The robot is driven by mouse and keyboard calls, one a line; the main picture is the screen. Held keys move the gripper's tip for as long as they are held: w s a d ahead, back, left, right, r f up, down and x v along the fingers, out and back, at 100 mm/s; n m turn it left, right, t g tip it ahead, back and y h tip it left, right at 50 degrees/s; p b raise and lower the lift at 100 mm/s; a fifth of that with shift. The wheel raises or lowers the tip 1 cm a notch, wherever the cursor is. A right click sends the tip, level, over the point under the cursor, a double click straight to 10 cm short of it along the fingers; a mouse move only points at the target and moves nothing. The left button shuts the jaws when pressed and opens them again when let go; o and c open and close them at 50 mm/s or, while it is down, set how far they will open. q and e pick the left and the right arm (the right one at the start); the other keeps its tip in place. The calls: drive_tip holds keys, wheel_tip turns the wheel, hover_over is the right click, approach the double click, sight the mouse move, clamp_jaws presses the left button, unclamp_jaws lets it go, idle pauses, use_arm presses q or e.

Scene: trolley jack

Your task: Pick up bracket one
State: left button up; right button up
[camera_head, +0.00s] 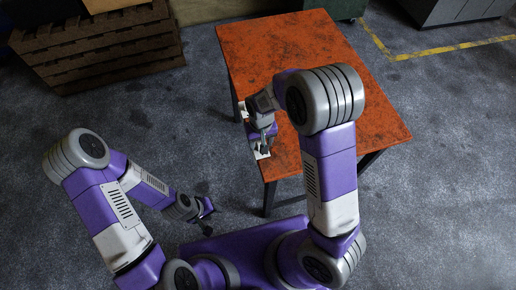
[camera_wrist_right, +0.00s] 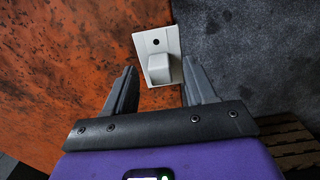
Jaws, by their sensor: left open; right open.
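A pale grey bracket (camera_wrist_right: 145,44), a flat plate with a raised block and a dark hole, lies at the edge of the orange table in the right wrist view. My right gripper (camera_wrist_right: 159,78) is open, its fingertips on either side of the block with gaps visible; I cannot tell its height over it. In the head view, my right gripper (camera_head: 262,139) is over the table's left edge. White pieces show there, one near it (camera_head: 262,153) and one further back (camera_head: 241,106), partly hidden by my arm. My left gripper (camera_head: 205,212) is open and empty, off the table.
The rusty orange table (camera_head: 290,45) has a clear top beyond my right arm. A stack of wooden pallets (camera_head: 100,50) stands at the back left. Grey cabinets (camera_head: 460,10) stand at the back right. Bare floor (camera_head: 140,115) lies left of the table.

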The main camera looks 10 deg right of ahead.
drive_tip(key=shift+f, duration=0.7)
clamp_jaws()
